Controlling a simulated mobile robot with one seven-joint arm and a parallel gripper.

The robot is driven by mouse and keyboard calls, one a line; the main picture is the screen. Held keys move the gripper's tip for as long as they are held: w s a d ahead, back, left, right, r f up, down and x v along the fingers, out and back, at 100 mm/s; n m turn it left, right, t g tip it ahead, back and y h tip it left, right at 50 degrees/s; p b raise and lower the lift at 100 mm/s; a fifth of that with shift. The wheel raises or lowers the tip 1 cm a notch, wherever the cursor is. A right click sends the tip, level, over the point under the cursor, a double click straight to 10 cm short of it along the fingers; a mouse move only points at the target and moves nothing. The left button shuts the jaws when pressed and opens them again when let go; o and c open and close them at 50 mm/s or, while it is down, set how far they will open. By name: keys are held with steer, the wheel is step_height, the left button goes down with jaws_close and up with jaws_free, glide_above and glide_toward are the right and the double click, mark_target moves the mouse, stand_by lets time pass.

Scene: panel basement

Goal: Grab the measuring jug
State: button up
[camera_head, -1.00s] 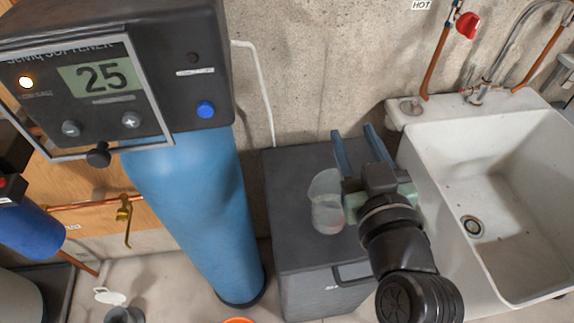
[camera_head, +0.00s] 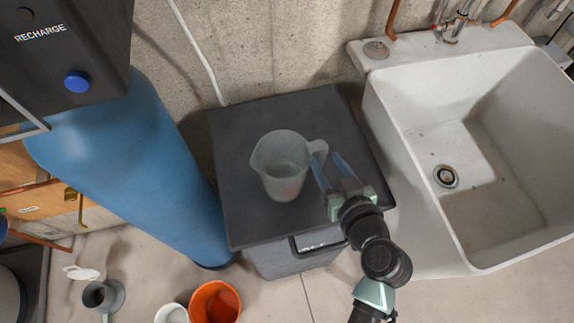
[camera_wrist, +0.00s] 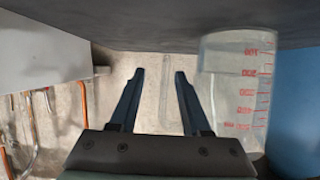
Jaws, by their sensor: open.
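The measuring jug (camera_head: 279,168) is clear, greyish plastic with red markings and stands upright on the dark cabinet top (camera_head: 240,215). Its handle (camera_head: 319,149) points right, toward my gripper. My gripper (camera_head: 327,160) is open and empty just right of the jug, with its blue-grey fingers close to the handle. I cannot tell whether they touch it.
A white sink (camera_head: 430,215) stands right of the cabinet, close to my arm. A blue tank (camera_head: 130,160) stands on the left. An orange bucket (camera_head: 215,300), a white cup (camera_head: 171,313) and a grey jug (camera_head: 103,296) are on the floor. The cabinet top is otherwise clear.

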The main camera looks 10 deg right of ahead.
mark_target(290, 168)
steer(key=x, duration=0.5)
steer(key=shift+a, duration=0.3)
steer(key=shift+c, duration=0.3)
jaws_close()
steer(key=shift+r, duration=0.1)
stand_by(0.6)
